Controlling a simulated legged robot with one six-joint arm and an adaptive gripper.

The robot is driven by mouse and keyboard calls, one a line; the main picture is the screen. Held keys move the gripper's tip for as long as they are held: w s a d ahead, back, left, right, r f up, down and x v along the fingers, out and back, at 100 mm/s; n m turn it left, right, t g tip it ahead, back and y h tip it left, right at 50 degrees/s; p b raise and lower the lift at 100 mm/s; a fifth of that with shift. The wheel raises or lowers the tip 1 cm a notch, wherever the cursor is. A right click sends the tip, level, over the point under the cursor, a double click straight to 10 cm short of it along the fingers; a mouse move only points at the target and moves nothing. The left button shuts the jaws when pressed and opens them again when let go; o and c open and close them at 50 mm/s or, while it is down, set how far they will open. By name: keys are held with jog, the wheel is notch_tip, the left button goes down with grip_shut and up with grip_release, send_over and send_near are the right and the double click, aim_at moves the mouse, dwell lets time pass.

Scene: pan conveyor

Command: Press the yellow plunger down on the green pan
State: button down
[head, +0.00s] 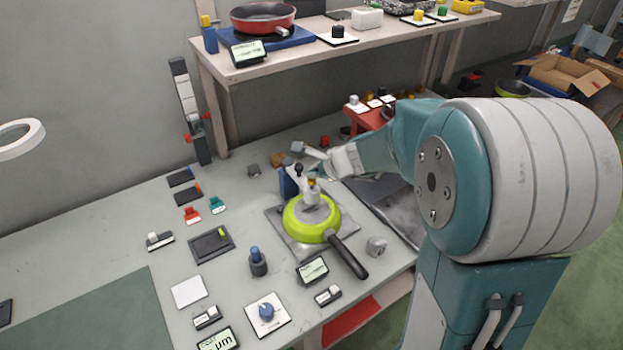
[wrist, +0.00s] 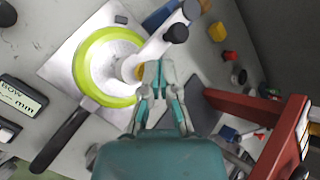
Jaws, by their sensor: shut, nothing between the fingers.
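In the wrist view the pan (wrist: 80,70) is at upper left. A pale post and arm (wrist: 158,46) with a black knob reach over its middle. The yellow plunger (head: 312,182) shows only as a small patch above the pan; in the wrist view it (wrist: 141,71) is mostly hidden behind my fingers. My gripper (wrist: 158,66) is shut and empty, its fingertips next to the plunger. I cannot tell whether they touch it.
A blue block (head: 288,182) stands behind the pan. A small display (head: 313,270) and a blue-topped knob (head: 258,262) stand in front. A red stand (wrist: 265,108) is to the right in the wrist view.

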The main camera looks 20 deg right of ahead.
jog(key=shift+f, duration=0.95)
dwell(1.1)
jog(key=shift+s+f, duration=0.25)
jog(key=shift+f, duration=0.25)
dwell(0.5)
jog(key=shift+r, duration=0.1)
jog(key=shift+w+r, duration=0.15)
jog(key=shift+r, duration=0.65)
jog(key=shift+w+r, duration=0.1)
jog(key=shift+r, duration=0.7)
jog(key=shift+r, duration=2.5)
